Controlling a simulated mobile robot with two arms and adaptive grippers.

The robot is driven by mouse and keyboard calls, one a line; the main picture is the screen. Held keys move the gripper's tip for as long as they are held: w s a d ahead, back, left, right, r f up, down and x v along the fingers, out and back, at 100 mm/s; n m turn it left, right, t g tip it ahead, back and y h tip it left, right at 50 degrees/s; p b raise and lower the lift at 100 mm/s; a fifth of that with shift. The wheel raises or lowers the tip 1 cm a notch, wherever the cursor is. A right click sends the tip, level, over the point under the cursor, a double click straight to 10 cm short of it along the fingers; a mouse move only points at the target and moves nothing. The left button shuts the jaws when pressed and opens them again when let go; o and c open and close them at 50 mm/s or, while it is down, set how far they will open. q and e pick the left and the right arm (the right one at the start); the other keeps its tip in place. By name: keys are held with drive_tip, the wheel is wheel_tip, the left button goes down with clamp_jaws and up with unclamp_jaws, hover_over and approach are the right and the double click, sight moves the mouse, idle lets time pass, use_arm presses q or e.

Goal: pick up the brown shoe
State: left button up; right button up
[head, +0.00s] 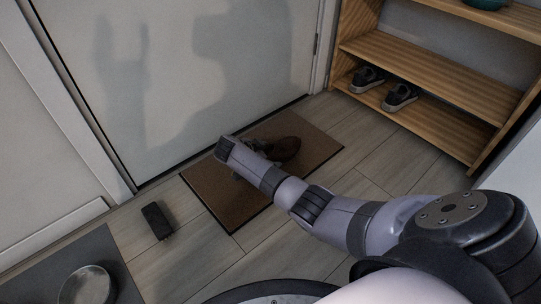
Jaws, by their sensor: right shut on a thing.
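A brown shoe (286,149) shows on the brown doormat (213,190) in front of the door, partly hidden behind my right forearm. My right arm reaches in from the lower right, over the mat. My right gripper (239,176) is low at the mat, mostly covered by my own wrist. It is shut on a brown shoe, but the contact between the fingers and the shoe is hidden. I cannot tell whether the shoe is clear of the mat. My left gripper is not in view.
A wooden shelf (430,68) at the right holds a pair of dark sneakers (400,97) low down and a teal bowl (486,4) above. A small black object (157,220) lies on the floor. A metal bowl (87,286) sits on a grey mat (55,268) at lower left.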

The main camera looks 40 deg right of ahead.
drive_tip(key=shift+s+f, duration=0.1)
drive_tip(key=c, duration=0.6)
drive_tip(key=shift+c, duration=0.7)
